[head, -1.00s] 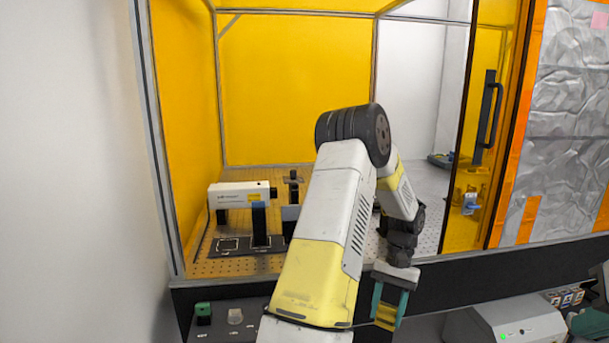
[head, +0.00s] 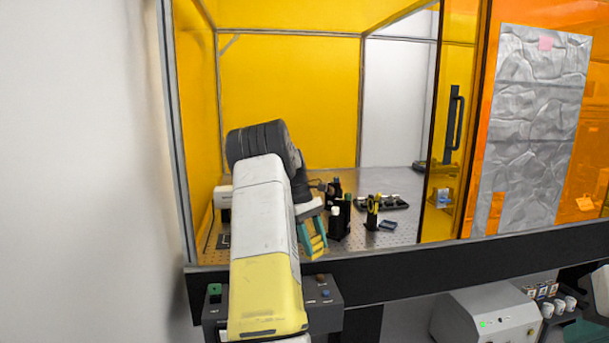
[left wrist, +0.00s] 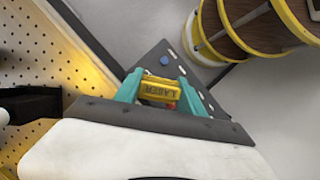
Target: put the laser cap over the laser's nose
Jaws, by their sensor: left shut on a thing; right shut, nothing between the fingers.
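My left gripper (head: 312,238) is shut on the yellow laser cap (left wrist: 160,90), whose "LASER" lettering shows between the teal fingers in the left wrist view. In the head view it is held near the bench's front edge, to the right of the laser. The white laser (head: 222,197) stands at the left of the perforated bench. My left arm hides most of it, including its nose. The cap is apart from the laser. My right gripper (head: 600,326) is only partly in view at the lower right edge, away from the bench.
Black holders with tools (head: 372,213) and a dark tray (head: 383,202) stand on the bench right of my left gripper. A control box (head: 325,290) with buttons sits below the front edge. An amber door panel (head: 445,140) and grey box (head: 495,318) are to the right.

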